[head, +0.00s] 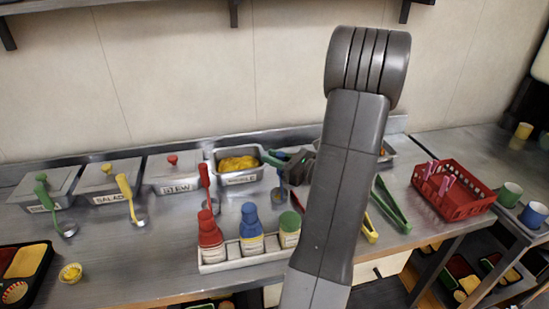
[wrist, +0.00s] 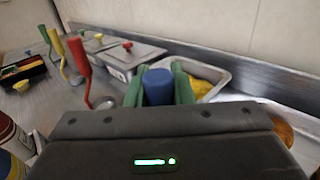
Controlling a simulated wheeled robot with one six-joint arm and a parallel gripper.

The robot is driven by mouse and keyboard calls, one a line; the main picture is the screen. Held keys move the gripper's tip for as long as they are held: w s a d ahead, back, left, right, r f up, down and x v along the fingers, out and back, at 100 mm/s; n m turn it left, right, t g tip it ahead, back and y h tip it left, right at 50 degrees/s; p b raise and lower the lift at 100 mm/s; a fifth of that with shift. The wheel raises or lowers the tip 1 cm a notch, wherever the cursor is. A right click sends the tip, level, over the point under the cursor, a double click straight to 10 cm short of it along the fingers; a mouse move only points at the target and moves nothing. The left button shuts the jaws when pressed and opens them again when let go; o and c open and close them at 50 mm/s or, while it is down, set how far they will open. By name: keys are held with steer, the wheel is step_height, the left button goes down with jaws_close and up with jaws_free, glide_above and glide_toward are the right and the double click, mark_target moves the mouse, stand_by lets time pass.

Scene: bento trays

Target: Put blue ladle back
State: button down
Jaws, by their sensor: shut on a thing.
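The blue ladle shows in the wrist view as a thick blue handle (wrist: 158,88) between the two green fingers of my gripper (wrist: 158,80). My gripper is shut on this handle. In the head view my gripper (head: 279,160) is beside the right end of the open pan of yellow food (head: 240,180). A small part of the blue ladle (head: 281,192) shows below it, above or at the counter; I cannot tell if it touches. The ladle's bowl is hidden in the wrist view.
Ladles with green (head: 42,190), yellow (head: 126,190) and red (head: 205,180) handles stand in front of the lidded pans. A white bottle tray (head: 235,262) is close in front of my gripper. Green tongs (head: 390,203) and a red basket (head: 468,208) are to the right.

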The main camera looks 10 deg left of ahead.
steer(key=c, duration=1.3)
jaws_free()
steer(key=v, duration=1.2)
steer(key=shift+r+b, duration=0.1)
steer(key=shift+b, duration=0.25)
